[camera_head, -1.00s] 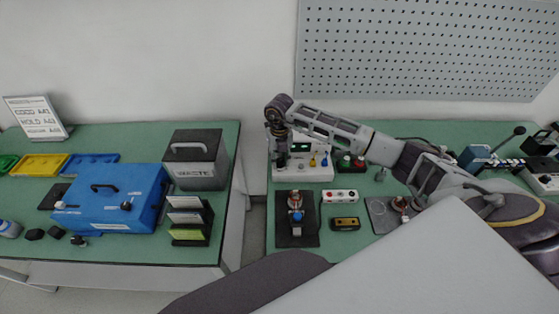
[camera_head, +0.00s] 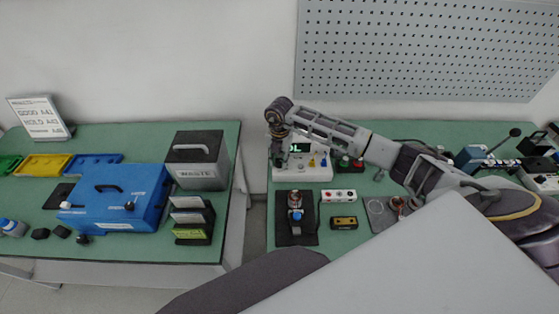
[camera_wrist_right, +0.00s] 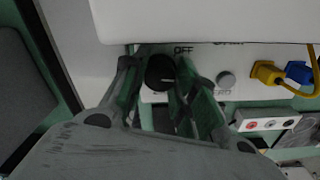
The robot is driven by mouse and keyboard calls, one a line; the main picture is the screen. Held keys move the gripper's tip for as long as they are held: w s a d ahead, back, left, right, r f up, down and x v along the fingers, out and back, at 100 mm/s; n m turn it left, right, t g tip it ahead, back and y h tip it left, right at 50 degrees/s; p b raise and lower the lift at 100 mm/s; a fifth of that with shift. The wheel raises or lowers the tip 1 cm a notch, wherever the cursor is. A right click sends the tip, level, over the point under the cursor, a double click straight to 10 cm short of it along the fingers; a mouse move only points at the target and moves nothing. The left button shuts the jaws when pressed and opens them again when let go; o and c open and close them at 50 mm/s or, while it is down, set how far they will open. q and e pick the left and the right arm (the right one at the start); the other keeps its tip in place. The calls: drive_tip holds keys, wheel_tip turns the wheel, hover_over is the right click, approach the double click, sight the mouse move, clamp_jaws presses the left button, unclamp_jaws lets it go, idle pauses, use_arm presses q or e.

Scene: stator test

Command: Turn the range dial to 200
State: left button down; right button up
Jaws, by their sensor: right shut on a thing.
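The white test meter (camera_head: 318,172) stands at the back of the right bench, with a small lit green display (camera_head: 299,147). In the right wrist view its black range dial (camera_wrist_right: 160,72) sits on the white front panel, near the printed word OFF. My right gripper (camera_head: 278,160) comes down at the meter's left end. In the wrist view its fingers (camera_wrist_right: 160,80) are shut on the dial, one on each side. The dial's other markings are hidden or too small to read. My left gripper is not in view.
Yellow and blue plugs (camera_wrist_right: 267,74) with a yellow lead sit to the right of the dial. A white box with sockets (camera_head: 339,195) and a dark mat with a motor-like part (camera_head: 296,238) lie in front. The left bench holds a waste bin (camera_head: 197,160) and blue case (camera_head: 112,198).

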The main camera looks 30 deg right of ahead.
sight(279, 161)
drive_tip(key=shift+m+p, duration=0.5)
drive_tip(key=shift+m, duration=1.1)
drive_tip(key=o, duration=0.8)
drive_tip(key=shift+r+p, duration=2.05)
drive_tip(key=shift+r, duration=1)
drive_tip(key=shift+n, duration=0.3)
